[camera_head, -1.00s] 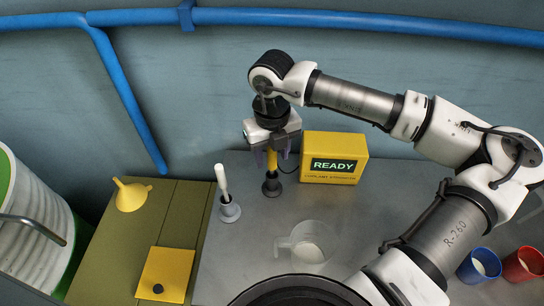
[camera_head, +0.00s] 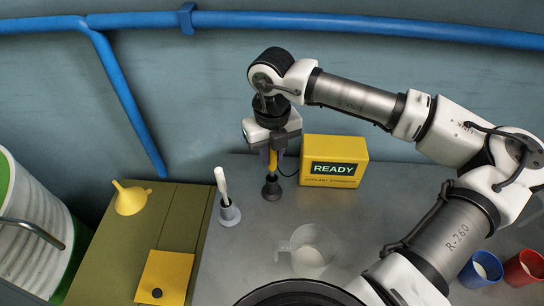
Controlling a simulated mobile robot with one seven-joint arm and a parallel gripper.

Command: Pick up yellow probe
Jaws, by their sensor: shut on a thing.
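The yellow probe (camera_head: 272,164) stands upright at the left of the yellow box, its lower end at a dark holder (camera_head: 271,189) on the metal cart top. My gripper (camera_head: 272,155) points down from above and is shut on the upper part of the probe. The fingers hide part of the probe's top. Whether the probe's lower tip is still inside the holder is too small to tell.
A yellow box reading READY (camera_head: 334,161) stands close to the right of the probe. A white-handled tool in a grey holder (camera_head: 229,213) is to the left. A clear jug (camera_head: 311,246), blue cup (camera_head: 481,270), red cup (camera_head: 525,268) and yellow funnel (camera_head: 130,197) also show.

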